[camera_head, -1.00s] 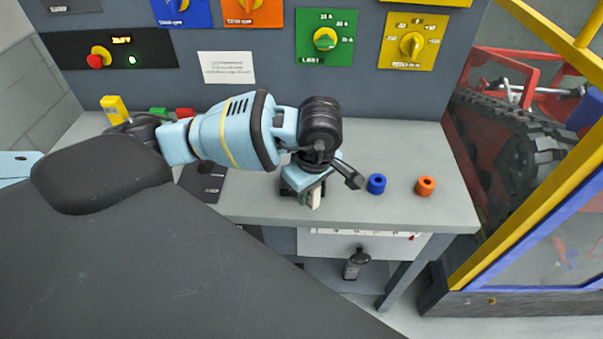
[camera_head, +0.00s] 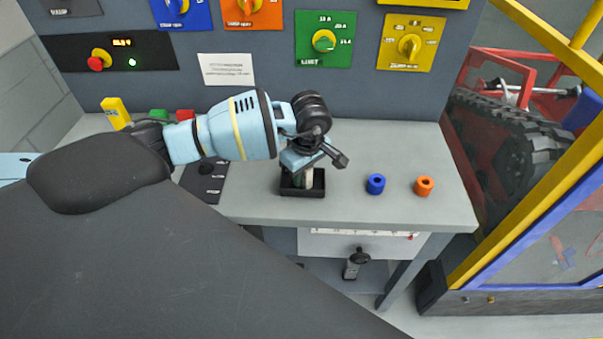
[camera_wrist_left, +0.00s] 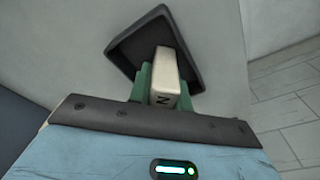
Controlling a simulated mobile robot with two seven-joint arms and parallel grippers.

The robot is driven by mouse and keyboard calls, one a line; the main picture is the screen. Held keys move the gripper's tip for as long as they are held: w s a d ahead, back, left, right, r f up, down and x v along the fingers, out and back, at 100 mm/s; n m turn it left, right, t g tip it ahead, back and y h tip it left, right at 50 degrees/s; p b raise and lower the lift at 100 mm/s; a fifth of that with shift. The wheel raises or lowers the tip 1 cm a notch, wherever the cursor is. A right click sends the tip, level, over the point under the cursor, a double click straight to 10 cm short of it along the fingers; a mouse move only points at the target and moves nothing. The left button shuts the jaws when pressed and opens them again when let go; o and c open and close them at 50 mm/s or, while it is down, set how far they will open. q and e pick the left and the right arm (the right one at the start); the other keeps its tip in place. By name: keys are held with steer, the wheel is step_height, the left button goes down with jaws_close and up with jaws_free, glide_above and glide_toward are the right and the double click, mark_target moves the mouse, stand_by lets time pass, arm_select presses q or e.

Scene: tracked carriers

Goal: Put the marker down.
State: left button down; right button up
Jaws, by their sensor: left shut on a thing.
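The marker is a small cream block with a dark letter N on its end, seen in the left wrist view (camera_wrist_left: 165,78). My left gripper (camera_head: 303,176) is shut on it, with green fingers on both sides, also in the left wrist view (camera_wrist_left: 163,85). A square black tray (camera_head: 317,190) with a raised rim lies on the grey bench, and it shows beyond the marker in the left wrist view (camera_wrist_left: 126,52). The marker's far end is over the tray's middle; I cannot tell whether it touches the tray floor. My right gripper is not in view.
A dark plate (camera_head: 203,182) lies to the left. Control panels line the wall behind. A yellow-framed enclosure (camera_head: 540,200) stands at the right.

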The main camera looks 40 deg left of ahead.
arm_select(q)
steer(key=shift+f, duration=0.2)
steer(key=c, duration=1.6)
jaws_free()
steer(key=shift+f, duration=0.1)
steer(key=shift+o, duration=0.2)
steer(key=r, duration=0.4)
steer(key=d+r, duration=0.1)
steer(key=r, duration=0.7)
steer(key=shift+s+d+r, duration=0.15)
steer(key=shift+d+r, duration=0.05)
steer(key=shift+d+f, duration=0.1)
